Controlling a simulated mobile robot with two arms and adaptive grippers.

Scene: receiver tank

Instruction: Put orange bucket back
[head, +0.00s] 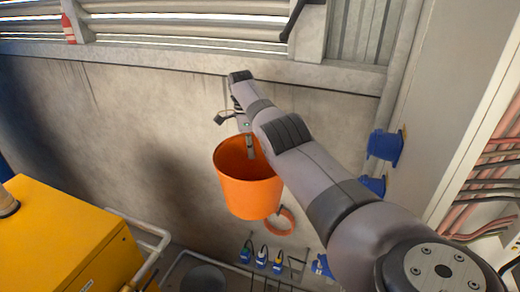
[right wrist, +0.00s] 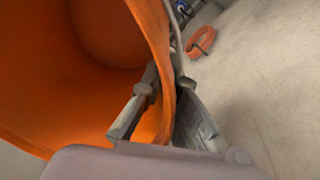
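The orange bucket (head: 248,190) is upright or slightly tilted in front of the concrete wall, its open top facing up toward the head camera. My right gripper (head: 250,148) reaches its rim from above. In the right wrist view the bucket (right wrist: 60,95) fills the left side. One finger of my right gripper (right wrist: 165,100) is inside the bucket and the other outside, with the bucket's wall pinched between them. The bucket seems to be held above the floor. The inside of the bucket that shows looks empty. My left gripper is in neither view.
An orange ring or coil (head: 281,222) shows just below the bucket, and also in the right wrist view (right wrist: 201,41). A yellow machine (head: 62,240) with grey pipes stands at the left. Blue fittings (head: 384,145) stick out at the right. Small bottles (head: 262,257) stand low down.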

